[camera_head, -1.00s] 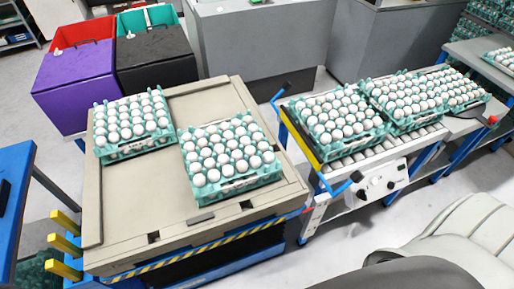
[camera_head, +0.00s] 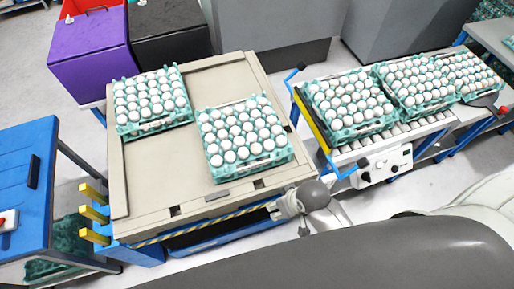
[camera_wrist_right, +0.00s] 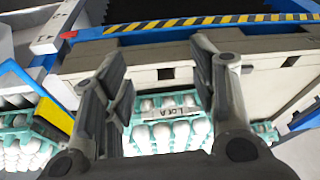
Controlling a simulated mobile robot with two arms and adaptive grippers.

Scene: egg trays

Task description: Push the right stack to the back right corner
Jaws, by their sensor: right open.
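The right stack (camera_head: 252,168) is a teal tray of white eggs on the right half of the beige platform (camera_head: 160,190), a little back from its front edge. The left stack (camera_head: 152,129), also teal with white eggs, stands at the platform's back left. My right gripper (camera_head: 290,207) is at the platform's front right edge, in front of the right stack and apart from it. In the right wrist view my right gripper (camera_wrist_right: 158,62) has its fingers spread, with the labelled side of a teal egg tray (camera_wrist_right: 165,114) visible beyond them. My left gripper is out of view.
A roller conveyor (camera_head: 350,157) with several egg trays stands to the right of the platform, with a blue handle and yellow bar (camera_head: 312,118) nearby. Purple (camera_head: 90,60) and black bins stand behind. The platform's back right is clear. A blue table (camera_head: 28,170) is at left.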

